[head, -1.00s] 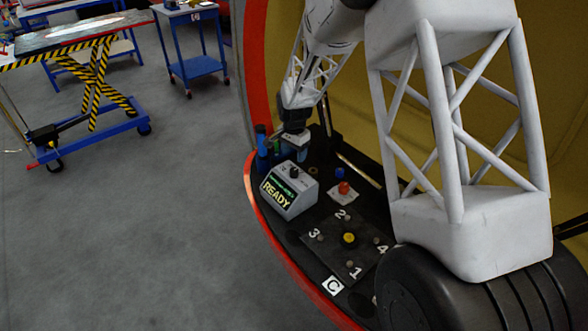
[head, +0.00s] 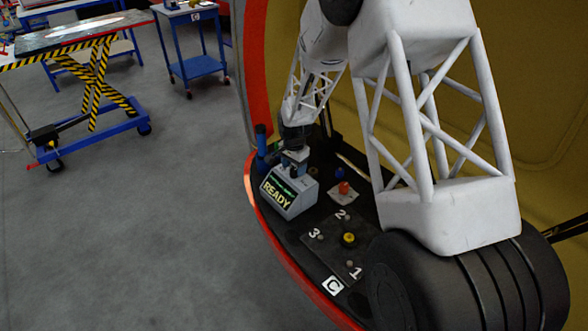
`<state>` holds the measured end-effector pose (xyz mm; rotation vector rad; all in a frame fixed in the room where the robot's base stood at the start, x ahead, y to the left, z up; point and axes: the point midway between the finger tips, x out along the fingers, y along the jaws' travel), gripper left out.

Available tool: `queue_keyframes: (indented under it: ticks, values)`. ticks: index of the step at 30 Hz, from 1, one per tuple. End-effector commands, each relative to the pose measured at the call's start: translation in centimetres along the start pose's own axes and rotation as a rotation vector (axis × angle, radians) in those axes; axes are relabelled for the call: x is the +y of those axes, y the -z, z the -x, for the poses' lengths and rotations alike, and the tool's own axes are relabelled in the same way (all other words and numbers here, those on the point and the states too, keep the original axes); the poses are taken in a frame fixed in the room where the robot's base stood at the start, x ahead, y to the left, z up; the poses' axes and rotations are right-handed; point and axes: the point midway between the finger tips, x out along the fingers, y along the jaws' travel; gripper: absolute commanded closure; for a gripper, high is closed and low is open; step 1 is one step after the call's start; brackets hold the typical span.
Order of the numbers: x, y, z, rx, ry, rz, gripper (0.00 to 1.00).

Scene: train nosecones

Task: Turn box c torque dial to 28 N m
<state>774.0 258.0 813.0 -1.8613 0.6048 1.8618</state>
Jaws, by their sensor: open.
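The torque box (head: 290,192) is a grey console on the dark shelf, with a lit screen reading READY (head: 277,194). A white C label (head: 333,285) lies on the shelf near its front edge. The dial on top of the box is now mostly hidden by my gripper (head: 293,168). My gripper points down at the top of the box, at the dial's place. Its jaws are open; the fingers are small here, and I cannot tell whether they touch the dial. The small text line on the screen is too small to read.
A plate numbered 1, 2 and 3 with a yellow knob (head: 348,239) lies in front of the box. A red button (head: 343,187) stands to its right. A blue cylinder (head: 262,140) stands behind it. The red rim (head: 287,271) borders the shelf.

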Motion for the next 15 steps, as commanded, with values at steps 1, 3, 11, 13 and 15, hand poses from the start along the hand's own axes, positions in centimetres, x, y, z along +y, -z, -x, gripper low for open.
queue_keyframes:
  ticks: [1,3,11,13,15]
  values:
    - [0.01,-0.01,-0.46,0.0,-0.001,0.0,0.39]
    - [0.01,-0.01,-0.88,0.0,0.0,0.0,0.39]
    - [0.01,0.0,-1.29,0.0,0.0,0.0,0.39]
    - [0.0,0.0,-1.29,0.0,0.0,0.0,0.39]
    - [0.0,0.0,-1.28,0.0,0.0,0.0,0.39]
